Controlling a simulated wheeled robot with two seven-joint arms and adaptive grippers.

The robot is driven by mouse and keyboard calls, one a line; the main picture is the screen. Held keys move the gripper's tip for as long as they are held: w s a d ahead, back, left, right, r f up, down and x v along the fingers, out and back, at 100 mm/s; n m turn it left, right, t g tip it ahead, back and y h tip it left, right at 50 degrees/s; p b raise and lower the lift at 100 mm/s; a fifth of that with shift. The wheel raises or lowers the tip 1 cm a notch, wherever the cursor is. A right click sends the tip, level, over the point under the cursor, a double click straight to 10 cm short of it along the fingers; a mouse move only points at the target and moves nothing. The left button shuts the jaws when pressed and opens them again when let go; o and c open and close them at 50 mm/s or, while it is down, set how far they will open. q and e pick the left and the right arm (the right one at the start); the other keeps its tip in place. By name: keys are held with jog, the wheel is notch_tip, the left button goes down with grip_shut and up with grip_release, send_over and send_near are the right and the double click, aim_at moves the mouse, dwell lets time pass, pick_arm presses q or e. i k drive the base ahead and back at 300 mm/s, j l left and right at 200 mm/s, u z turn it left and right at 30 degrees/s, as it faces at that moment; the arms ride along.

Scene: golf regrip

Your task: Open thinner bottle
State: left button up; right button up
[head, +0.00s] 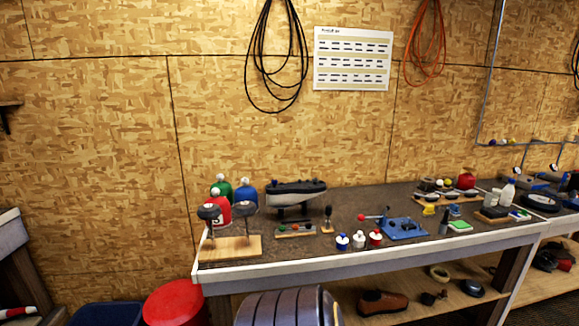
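A pale bottle (507,193) with a narrow top stands upright at the right part of the workbench (290,262). No label is readable, so I cannot tell which of these is the thinner bottle. All look closed at this distance. Neither of my grippers is in view.
A wooden stand (230,249) holds club heads at the bench's left end, before coloured round-topped containers. A blue fixture (404,229) sits mid-bench. A red round stool (173,303) stands at the front left. A shoe (383,302) lies on the lower shelf.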

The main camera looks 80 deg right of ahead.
aim_at(508, 193)
jog(key=z, duration=4.35)
jog(key=i+l, duration=0.3)
jog(key=l+u, duration=0.05)
